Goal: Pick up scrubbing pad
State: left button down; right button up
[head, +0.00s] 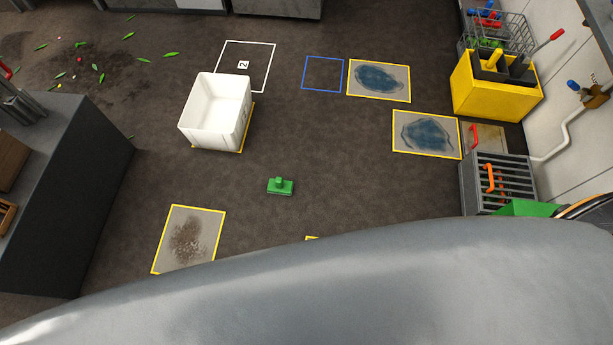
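The scrubbing pad (281,187) appears to be the small green block with a raised green grip on top. It lies flat on the dark floor near the middle of the head view, apart from everything around it. Neither of my grippers shows in this view. The large grey curved surface across the bottom is part of my own body and hides the floor close to me.
A white bin (213,122) stands behind the pad. Yellow-edged stained patches (214,224) lie on the floor. A dark counter (75,190) stands left; a yellow bucket (482,95) and grey grated box (480,200) stand right. Floor around the pad is clear.

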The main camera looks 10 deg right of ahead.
aim_at(277, 185)
jog(key=k+l, duration=0.75)
jog(key=l, duration=0.25)
jog(key=k+z, duration=0.05)
